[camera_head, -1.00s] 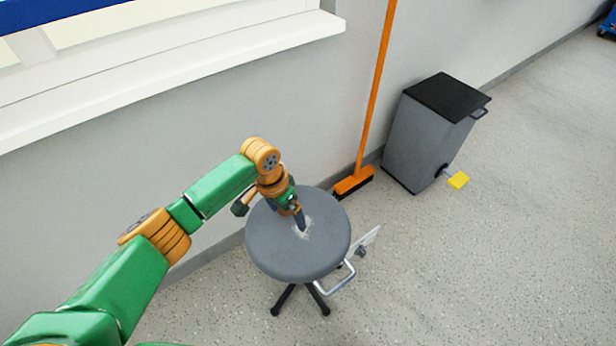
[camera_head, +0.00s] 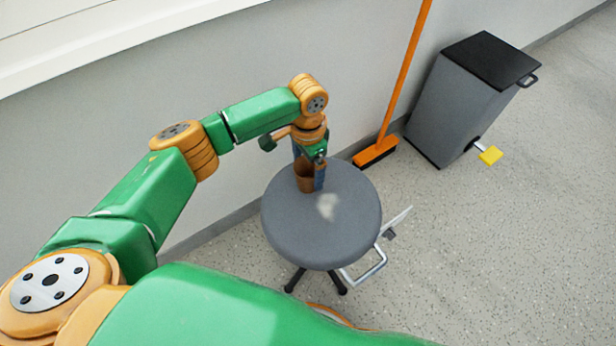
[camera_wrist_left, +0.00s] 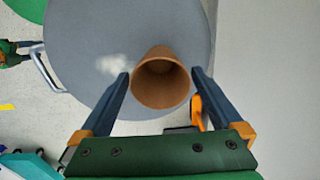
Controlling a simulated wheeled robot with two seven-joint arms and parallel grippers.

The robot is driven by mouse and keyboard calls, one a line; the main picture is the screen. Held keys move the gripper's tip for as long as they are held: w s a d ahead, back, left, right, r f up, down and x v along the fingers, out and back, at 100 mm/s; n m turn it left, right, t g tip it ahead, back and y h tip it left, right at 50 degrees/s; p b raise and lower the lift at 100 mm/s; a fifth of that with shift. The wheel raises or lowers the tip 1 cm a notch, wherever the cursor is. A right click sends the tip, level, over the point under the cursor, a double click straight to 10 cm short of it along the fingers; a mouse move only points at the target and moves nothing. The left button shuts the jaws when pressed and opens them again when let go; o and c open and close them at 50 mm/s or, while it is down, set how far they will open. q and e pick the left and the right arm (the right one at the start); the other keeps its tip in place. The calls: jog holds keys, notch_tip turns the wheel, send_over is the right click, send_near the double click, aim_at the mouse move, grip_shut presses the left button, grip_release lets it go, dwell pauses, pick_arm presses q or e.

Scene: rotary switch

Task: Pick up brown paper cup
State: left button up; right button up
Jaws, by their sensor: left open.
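The brown paper cup (camera_head: 304,174) stands on the grey round stool seat (camera_head: 335,235), near its back edge. In the left wrist view the cup (camera_wrist_left: 161,80) shows its open mouth and lies between the two dark fingers. My left gripper (camera_head: 309,172) is at the cup with its fingers open, one on each side. In the left wrist view the left gripper (camera_wrist_left: 162,84) shows a small gap at the left of the cup and a gap at the right. One finger partly hides the cup in the head view.
An orange broom (camera_head: 376,152) leans on the wall behind the stool. A grey pedal bin (camera_head: 462,100) with a black lid and yellow pedal stands to the right. The stool has a metal handle (camera_head: 367,270) at its front right. A pale patch (camera_head: 327,206) marks the seat.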

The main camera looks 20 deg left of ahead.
pick_arm(q)
jog(key=c, duration=1.3)
